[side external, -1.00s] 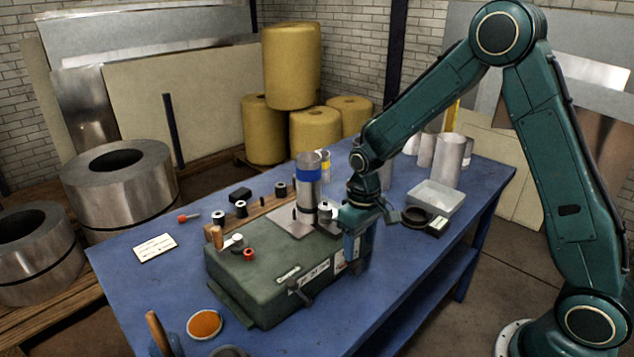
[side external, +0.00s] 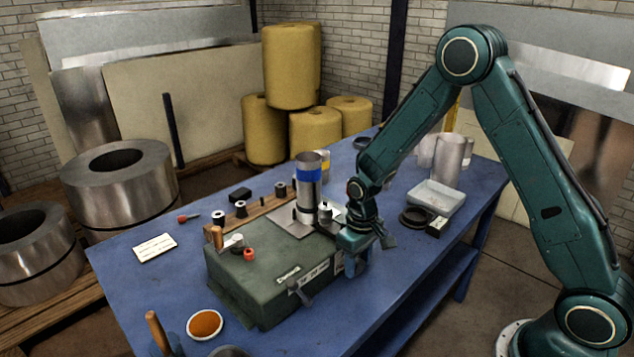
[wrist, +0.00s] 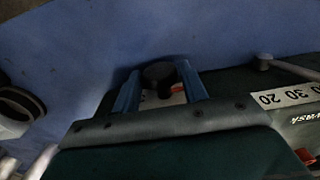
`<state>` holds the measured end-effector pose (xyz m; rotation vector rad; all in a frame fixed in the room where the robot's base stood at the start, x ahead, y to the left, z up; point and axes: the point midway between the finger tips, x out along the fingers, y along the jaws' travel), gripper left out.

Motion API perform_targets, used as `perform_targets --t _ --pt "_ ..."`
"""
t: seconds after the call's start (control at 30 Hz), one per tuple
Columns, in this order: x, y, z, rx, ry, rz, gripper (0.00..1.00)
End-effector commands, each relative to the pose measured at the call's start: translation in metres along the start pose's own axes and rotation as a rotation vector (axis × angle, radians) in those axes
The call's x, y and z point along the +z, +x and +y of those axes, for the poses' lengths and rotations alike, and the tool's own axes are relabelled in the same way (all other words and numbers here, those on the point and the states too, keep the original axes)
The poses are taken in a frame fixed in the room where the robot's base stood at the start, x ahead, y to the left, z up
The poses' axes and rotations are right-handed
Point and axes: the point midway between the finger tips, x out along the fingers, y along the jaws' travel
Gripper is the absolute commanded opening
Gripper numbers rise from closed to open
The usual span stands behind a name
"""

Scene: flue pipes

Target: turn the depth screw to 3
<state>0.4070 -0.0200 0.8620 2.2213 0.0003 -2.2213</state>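My gripper (side external: 354,265) is low at the box's right end. In the wrist view, a dark round knob (wrist: 159,74), apparently the depth screw, sits between the two blue fingers of my gripper (wrist: 160,90). The fingers look apart, with a gap on at least the left side of the knob. A pale label with a red mark (wrist: 175,88) is partly visible beside the knob. The screw's setting cannot be read.
A numbered scale strip (wrist: 288,97) and a crank handle (side external: 301,294) are on the box's front. An orange-filled dish (side external: 205,324) is at the front left.

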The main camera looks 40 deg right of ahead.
Motion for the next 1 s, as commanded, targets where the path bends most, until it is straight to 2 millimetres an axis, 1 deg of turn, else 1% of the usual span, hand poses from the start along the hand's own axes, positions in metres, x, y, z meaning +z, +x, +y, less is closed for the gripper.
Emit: perform_targets --t 0.03,0.1,0.13,0.37,0.8,1.0 --pt "0.0000 -0.0002 0.0000 0.000 0.000 0.000 0.32" --pt "-0.0001 -0.0002 0.0000 0.000 0.000 0.000 0.19" --pt "-0.0001 -0.0003 0.0000 0.000 0.000 0.000 0.15" --pt "0.0000 0.0000 0.0013 -0.021 0.003 -0.001 0.15" --pt "0.0000 0.0012 0.0058 -0.233 0.004 -0.002 0.15" --pt "0.0001 0.0008 0.0058 -0.274 0.000 -0.001 0.15"
